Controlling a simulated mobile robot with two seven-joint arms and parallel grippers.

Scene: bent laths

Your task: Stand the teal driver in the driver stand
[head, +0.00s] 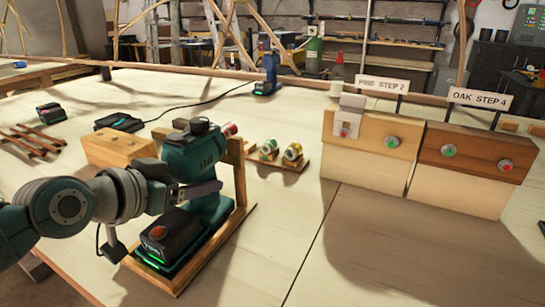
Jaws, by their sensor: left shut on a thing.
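The teal driver (193,157) is upright at the wooden driver stand (241,183), its head high and its red-tipped nose pointing right past the stand's upright. Its dark battery foot (168,238), with an orange dot and green lights, is low over the stand's base board. I cannot tell whether the foot touches the base. My left gripper (203,189) comes in from the left and is shut on the driver around its handle, which it partly hides. My right gripper is not in view.
A wooden block (113,151) stands behind my left arm. A blue driver (267,76) stands farther back. Two signed wooden blocks, pine (372,130) and oak (470,150), stand right. The front right is clear.

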